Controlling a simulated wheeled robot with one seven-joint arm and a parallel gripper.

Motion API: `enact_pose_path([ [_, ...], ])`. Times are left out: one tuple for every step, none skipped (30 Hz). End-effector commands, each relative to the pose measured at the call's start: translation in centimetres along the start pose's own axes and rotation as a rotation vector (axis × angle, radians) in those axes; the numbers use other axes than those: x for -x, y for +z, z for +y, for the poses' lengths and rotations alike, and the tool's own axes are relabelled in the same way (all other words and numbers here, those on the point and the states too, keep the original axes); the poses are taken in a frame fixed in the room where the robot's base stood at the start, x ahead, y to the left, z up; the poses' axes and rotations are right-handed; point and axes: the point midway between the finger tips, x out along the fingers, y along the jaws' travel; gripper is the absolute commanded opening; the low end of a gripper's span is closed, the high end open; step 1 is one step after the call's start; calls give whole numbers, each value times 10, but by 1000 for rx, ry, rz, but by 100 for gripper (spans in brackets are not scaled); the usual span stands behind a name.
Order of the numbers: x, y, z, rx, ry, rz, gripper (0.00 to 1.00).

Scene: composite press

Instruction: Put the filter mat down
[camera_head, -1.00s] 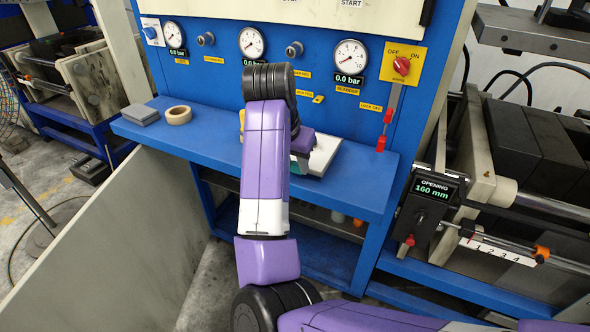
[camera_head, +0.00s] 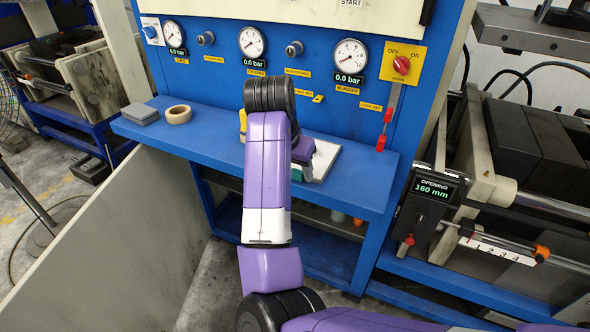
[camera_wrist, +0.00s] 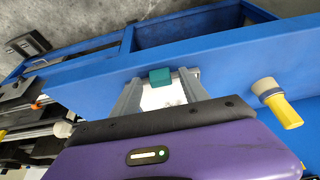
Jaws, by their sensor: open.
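A flat white pad (camera_head: 325,159), which looks like the filter mat, lies on the blue shelf (camera_head: 363,182), partly hidden behind my arm. My gripper is mostly hidden in the head view. In the wrist view, the two grey fingers of my gripper (camera_wrist: 160,84) stand apart over the shelf. A white surface (camera_wrist: 165,97) shows between them, and a teal block (camera_wrist: 160,77) sits at its far edge near the fingertips. I cannot tell whether either finger touches the pad or the block.
A tape roll (camera_head: 178,114) and a grey pad (camera_head: 139,114) lie at the shelf's left end. A yellow and white object (camera_wrist: 278,103) shows beside my gripper in the wrist view. The blue gauge panel (camera_head: 300,75) rises behind the shelf. The shelf's right end is clear.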

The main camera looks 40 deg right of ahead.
Motion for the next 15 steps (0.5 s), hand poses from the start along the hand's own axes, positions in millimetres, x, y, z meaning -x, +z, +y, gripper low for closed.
enact_pose_path([
  [5,0,-1,0,-2,1,52],
  [8,0,-1,-1,-2,1,52],
  [14,-1,-1,-1,-2,2,52],
  [19,-1,-1,-1,-3,2,52],
  [24,-1,-1,-1,-4,3,52],
  [32,-1,-1,-1,-4,3,52],
  [38,-1,-1,-2,-3,2,52],
  [45,-1,-1,-2,-4,4,52],
  [54,-1,-1,-2,-6,2,52],
  [61,-1,-2,-1,-5,3,52],
  [68,-1,-2,-1,-6,2,52],
  [76,0,-1,-2,-5,1,52],
  [82,0,-2,0,-6,1,52],
  [88,0,-2,-1,-6,1,52],
  [94,0,-2,-1,-6,0,52],
])
